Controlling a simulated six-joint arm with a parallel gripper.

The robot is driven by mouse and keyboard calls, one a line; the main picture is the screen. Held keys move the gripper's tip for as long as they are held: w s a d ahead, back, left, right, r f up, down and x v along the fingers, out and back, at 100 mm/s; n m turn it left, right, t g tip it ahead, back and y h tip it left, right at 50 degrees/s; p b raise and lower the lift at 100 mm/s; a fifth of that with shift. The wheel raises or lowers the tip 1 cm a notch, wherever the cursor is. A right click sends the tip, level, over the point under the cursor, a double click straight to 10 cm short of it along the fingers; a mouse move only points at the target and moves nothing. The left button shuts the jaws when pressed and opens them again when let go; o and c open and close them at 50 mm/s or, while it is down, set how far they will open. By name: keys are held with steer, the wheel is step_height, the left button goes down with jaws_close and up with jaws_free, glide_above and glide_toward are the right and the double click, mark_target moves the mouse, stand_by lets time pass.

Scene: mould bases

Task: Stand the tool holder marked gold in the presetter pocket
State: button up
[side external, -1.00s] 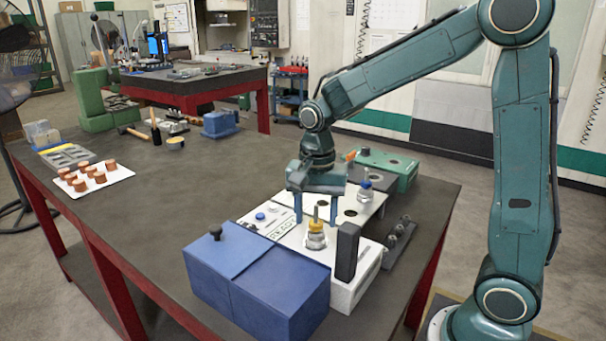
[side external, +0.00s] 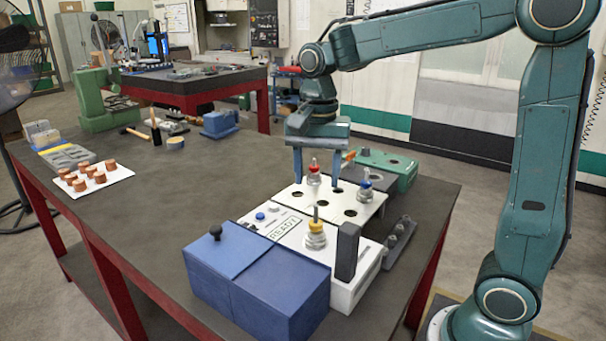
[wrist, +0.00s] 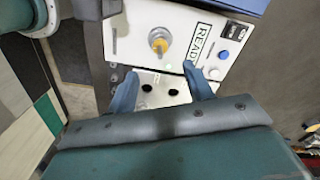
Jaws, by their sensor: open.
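The tool holder with the gold-yellow band (side external: 316,231) stands upright on the white presetter (side external: 345,290), where the pocket itself is hidden beneath it. It also shows in the wrist view (wrist: 159,41), beyond my fingertips. My gripper (side external: 318,183) is open and empty, above the white rack plate (side external: 325,208) and apart from the gold holder. In the wrist view my gripper's fingers (wrist: 161,90) are spread with nothing between them but the rack surface and its dark holes. The red-banded holder (side external: 314,169) shows between the fingers in the side view, and the blue-banded holder (side external: 366,184) is to their right.
A dark upright block (side external: 347,251) stands right of the gold holder. A blue box (side external: 260,285) with a black knob adjoins the presetter. A green block (side external: 388,165) lies behind the rack, and a grey fixture (side external: 398,240) to its right.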

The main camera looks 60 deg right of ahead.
step_height(320, 180, up, 5)
steer(key=shift+f, duration=0.2)
stand_by(0.6)
steer(key=s+a+f+n+t, duration=0.1)
steer(key=s+f+n+t, duration=0.1)
steer(key=s+n, duration=0.4)
steer(key=s+f+n+t, duration=0.2)
steer(key=s+n, duration=0.5)
steer(key=s, duration=0.4)
steer(key=shift+a+f+t, duration=0.2)
steer(key=shift+a+t, duration=0.15)
steer(key=shift+t, duration=0.45)
